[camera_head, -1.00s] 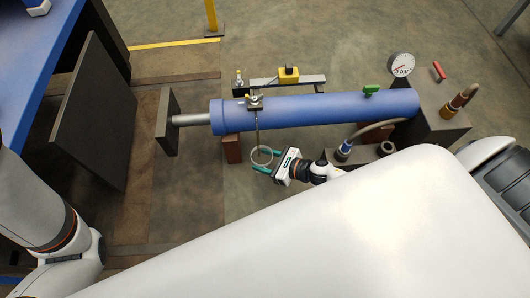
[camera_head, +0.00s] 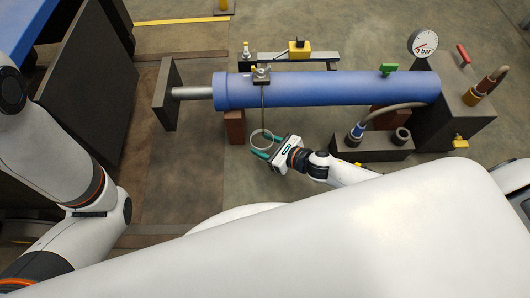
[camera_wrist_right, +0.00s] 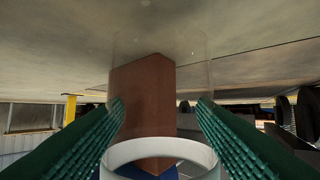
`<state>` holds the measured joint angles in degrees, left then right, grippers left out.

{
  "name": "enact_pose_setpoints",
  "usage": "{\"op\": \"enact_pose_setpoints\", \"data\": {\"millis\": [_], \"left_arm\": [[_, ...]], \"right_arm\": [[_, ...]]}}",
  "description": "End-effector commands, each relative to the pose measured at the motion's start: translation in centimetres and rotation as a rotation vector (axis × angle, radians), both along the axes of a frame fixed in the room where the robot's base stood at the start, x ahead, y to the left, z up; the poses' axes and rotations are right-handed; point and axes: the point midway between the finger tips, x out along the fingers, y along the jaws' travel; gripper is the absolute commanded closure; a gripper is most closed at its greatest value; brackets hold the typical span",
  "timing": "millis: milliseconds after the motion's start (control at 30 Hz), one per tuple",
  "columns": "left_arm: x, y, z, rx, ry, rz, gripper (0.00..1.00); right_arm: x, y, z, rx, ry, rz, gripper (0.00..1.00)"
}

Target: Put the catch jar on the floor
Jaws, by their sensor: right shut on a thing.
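The catch jar is clear, with a pale round rim (camera_head: 261,138). My right gripper (camera_head: 268,147) is shut on it, with one green finger on either side. In the right wrist view the pale rim (camera_wrist_right: 160,152) shows low between the ribbed green fingers, and the clear wall is hard to see. The jar is in front of the blue cylinder (camera_head: 320,88), by the lower end of a thin tube (camera_head: 263,100) from the cylinder's top fitting. The bare floor (camera_head: 215,185) lies below; the jar's height above it is unclear. My left gripper is out of view.
A red-brown block (camera_head: 235,127) stands under the cylinder's left part, and it also shows behind the jar in the right wrist view (camera_wrist_right: 145,95). A dark box with a hose (camera_head: 375,147) stands to the gripper's right. A dark plate (camera_head: 90,75) stands at left.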

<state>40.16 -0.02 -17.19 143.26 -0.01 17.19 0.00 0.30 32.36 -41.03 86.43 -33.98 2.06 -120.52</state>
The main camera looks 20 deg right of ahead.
Motion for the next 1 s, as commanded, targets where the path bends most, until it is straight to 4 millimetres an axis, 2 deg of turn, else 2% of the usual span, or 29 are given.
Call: {"op": "enact_pose_setpoints", "data": {"millis": [100, 200, 433, 600, 633, 733, 1000], "left_arm": [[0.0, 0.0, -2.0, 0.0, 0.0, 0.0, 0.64], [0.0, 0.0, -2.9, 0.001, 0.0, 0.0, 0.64], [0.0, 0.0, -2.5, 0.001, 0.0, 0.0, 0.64], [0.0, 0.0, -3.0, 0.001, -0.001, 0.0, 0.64], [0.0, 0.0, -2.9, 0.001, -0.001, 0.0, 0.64], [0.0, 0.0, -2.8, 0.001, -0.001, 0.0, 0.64], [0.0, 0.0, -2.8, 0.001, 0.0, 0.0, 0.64]], "right_arm": [[0.0, 0.1, -2.3, 0.003, 0.001, 0.0, 0.77], [0.0, 0.0, -3.4, 0.001, 0.0, 0.0, 0.77], [0.0, 0.0, -3.1, 0.001, -0.001, 0.0, 0.77], [0.0, 0.0, -3.6, 0.001, -0.001, 0.0, 0.77], [0.0, 0.0, -3.5, 0.0, 0.0, -0.001, 0.45], [0.0, 0.0, -3.4, 0.0, 0.0, 0.0, 0.29], [0.0, 0.0, -3.4, 0.0, 0.0, 0.0, 0.27]]}}
